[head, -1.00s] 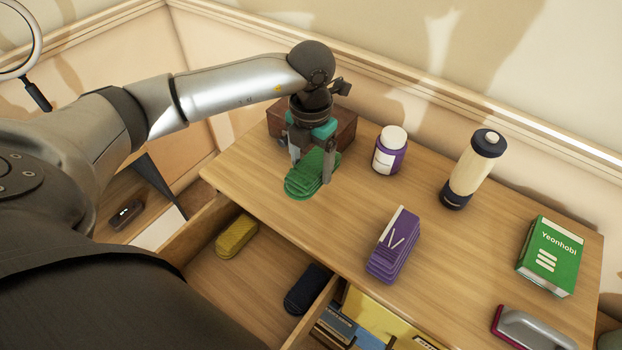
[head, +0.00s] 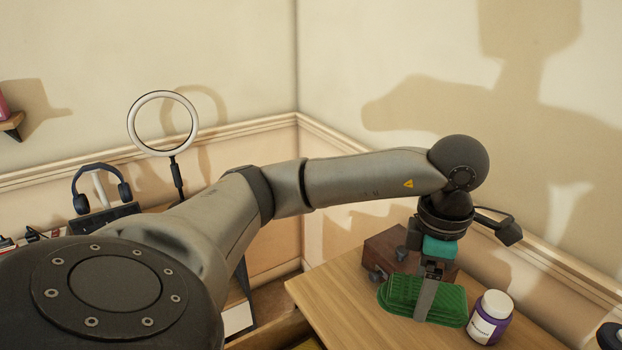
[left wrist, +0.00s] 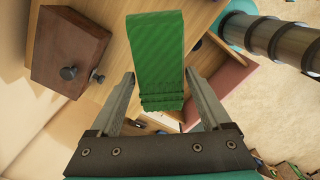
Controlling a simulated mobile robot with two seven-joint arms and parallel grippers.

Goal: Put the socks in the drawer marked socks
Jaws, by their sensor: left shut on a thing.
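A green folded bundle of socks (head: 455,303) is between the fingers of my left gripper (head: 427,298) at the lower right of the head view. The gripper is shut on it, and the bundle appears held above the wooden desk top. In the left wrist view the green socks (left wrist: 157,50) stick out between the two fingers. Only a sliver of the open drawer (head: 268,331) shows at the bottom edge of the head view, with a bit of yellow in it. No drawer marking can be read. My right gripper is not in view.
A brown wooden box (head: 384,250) with a knob stands behind the socks and shows in the left wrist view (left wrist: 68,48). A ring light (head: 163,150) and headphones (head: 100,186) stand at the left.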

